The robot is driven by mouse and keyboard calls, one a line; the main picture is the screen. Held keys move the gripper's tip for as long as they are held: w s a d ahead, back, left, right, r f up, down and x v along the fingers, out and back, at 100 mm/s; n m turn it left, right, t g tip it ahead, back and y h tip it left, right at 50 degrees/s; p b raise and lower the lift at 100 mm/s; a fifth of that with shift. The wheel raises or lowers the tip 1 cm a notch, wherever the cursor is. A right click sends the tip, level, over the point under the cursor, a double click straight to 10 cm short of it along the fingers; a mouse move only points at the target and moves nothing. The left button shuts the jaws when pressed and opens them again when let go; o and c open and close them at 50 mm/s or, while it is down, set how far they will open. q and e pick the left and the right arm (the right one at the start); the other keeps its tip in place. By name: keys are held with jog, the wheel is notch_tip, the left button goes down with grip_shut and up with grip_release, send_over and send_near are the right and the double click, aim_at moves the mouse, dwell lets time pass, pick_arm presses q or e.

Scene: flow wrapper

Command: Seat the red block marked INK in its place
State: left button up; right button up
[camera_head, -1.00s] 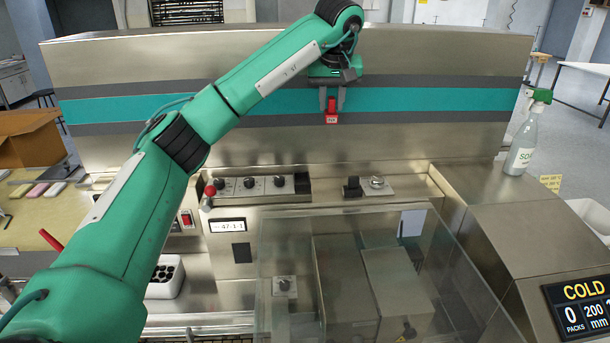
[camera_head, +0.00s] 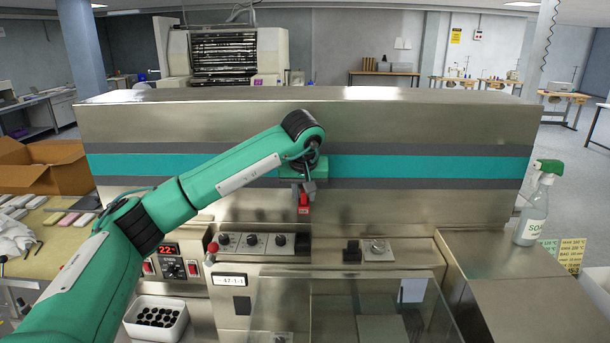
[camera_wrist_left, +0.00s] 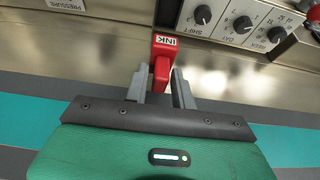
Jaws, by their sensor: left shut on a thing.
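The red block marked INK (camera_head: 304,204) is held in front of the machine's steel and teal back panel, above the control shelf. My left gripper (camera_head: 303,187) is shut on its upper part. In the left wrist view the red block (camera_wrist_left: 162,62) sits between the two grey fingers of the gripper (camera_wrist_left: 163,85), with its white INK label at the far end. My right gripper is not in view.
Below the block are a row of black knobs (camera_head: 252,240), a black switch block (camera_head: 352,252) and a clear guard (camera_head: 350,305). A white bin of dark round things (camera_head: 156,318) stands lower left. A soap spray bottle (camera_head: 533,212) stands at right.

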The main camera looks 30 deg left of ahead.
pick_arm(q)
jog(key=shift+s+a+f+b, duration=0.1)
jog(key=shift+a+f+b, duration=0.1)
jog(key=shift+f+b, duration=0.45)
jog(key=shift+f, duration=0.45)
jog(key=shift+f+b, duration=0.3)
jog(key=shift+f, duration=0.05)
notch_tip(320, 180, down, 4)
jog(key=shift+d+r+b, duration=0.1)
jog(key=shift+r+b, duration=0.15)
jog(key=shift+b, duration=0.85)
jog(key=shift+f+b, duration=0.4)
jog(key=shift+f, duration=0.8)
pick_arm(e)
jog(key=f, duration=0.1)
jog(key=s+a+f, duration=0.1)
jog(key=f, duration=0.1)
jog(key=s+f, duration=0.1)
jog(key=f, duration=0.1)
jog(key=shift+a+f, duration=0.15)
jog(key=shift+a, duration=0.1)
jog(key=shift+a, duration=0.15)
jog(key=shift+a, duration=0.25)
